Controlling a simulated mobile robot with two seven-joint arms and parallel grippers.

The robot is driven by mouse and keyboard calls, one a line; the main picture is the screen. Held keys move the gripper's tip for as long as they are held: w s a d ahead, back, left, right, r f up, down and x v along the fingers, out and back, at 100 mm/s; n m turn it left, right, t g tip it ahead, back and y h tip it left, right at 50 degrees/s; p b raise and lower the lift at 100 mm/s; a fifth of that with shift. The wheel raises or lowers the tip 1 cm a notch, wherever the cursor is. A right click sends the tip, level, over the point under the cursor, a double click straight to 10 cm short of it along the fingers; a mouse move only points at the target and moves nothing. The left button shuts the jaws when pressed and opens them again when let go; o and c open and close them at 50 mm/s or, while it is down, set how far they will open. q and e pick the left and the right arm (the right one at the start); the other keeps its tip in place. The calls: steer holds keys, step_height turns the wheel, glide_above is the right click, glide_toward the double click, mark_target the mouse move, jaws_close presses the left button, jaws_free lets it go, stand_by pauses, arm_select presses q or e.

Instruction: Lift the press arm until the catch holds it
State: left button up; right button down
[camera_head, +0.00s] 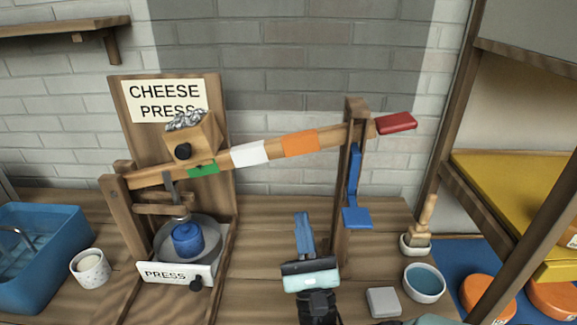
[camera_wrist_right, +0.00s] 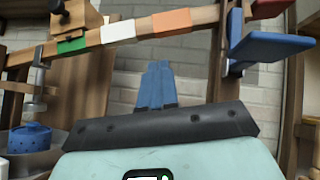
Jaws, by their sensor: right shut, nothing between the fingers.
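The press arm (camera_head: 268,149) is a wooden beam with green, white and orange bands and a red handle end (camera_head: 395,123). It slopes up to the right and passes the upright post (camera_head: 344,195). A blue catch (camera_head: 355,178) with a flat paddle is on the post, below the beam; I cannot tell whether it bears the beam. My right gripper (camera_head: 303,217) is shut and empty, below the beam and left of the post. In the right wrist view its blue fingers (camera_wrist_right: 157,72) point up below the arm (camera_wrist_right: 120,30), apart from it. My left gripper is out of view.
A wooden weight box (camera_head: 193,140) sits on the beam. A blue pot (camera_head: 187,240) stands under the press screw at left. A grey block (camera_head: 383,301), a bowl (camera_head: 424,283) and a brush (camera_head: 421,232) stand at right. A shelf frame (camera_head: 525,210) rises further right.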

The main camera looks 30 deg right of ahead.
mark_target(290, 153)
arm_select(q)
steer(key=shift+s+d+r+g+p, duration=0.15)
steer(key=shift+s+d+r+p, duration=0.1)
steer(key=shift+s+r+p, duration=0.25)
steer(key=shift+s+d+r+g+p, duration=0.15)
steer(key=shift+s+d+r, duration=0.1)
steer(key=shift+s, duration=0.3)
arm_select(e)
steer(key=x, duration=0.9)
steer(key=shift+w+d+r, duration=0.1)
steer(key=shift+w+r, duration=0.05)
steer(key=shift+r, duration=0.3)
steer(key=shift+r+n+y, duration=0.4)
steer(key=shift+r+n, duration=0.2)
steer(key=shift+r, duration=0.4)
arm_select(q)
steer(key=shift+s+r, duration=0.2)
arm_select(e)
steer(key=shift+f, duration=0.1)
